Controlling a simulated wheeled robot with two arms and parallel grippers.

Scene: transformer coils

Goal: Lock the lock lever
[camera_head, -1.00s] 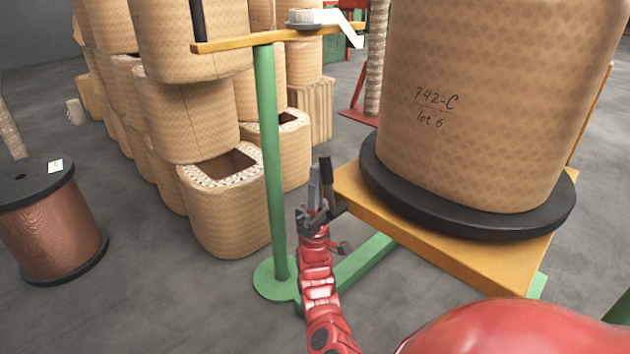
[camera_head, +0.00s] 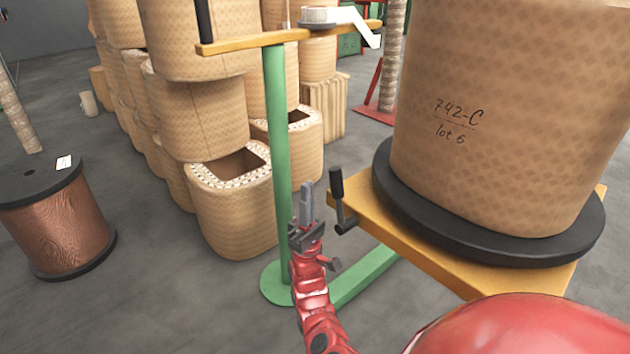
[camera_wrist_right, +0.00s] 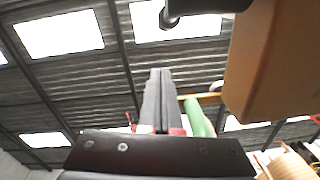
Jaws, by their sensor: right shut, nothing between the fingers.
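The lock lever (camera_head: 338,190) is a small crank with a dark upright handle at the left edge of the yellow platform (camera_head: 440,262). My right gripper (camera_head: 307,195) is just left of the lever, with its fingers shut, pointing up and empty. A small gap shows between the fingers and the lever handle in the head view. In the right wrist view the shut fingers (camera_wrist_right: 158,80) point up, and a black rod-like part, seemingly the lever handle (camera_wrist_right: 185,10), shows above them. My left gripper is not in view.
A large tan coil (camera_head: 505,110) marked 742-C stands on a black disc (camera_head: 480,240) on the platform. A green post (camera_head: 278,170) with a yellow crossbar (camera_head: 270,41) rises beside my gripper. Stacked tan coils (camera_head: 235,210) stand behind, and a copper spool (camera_head: 60,225) is at left.

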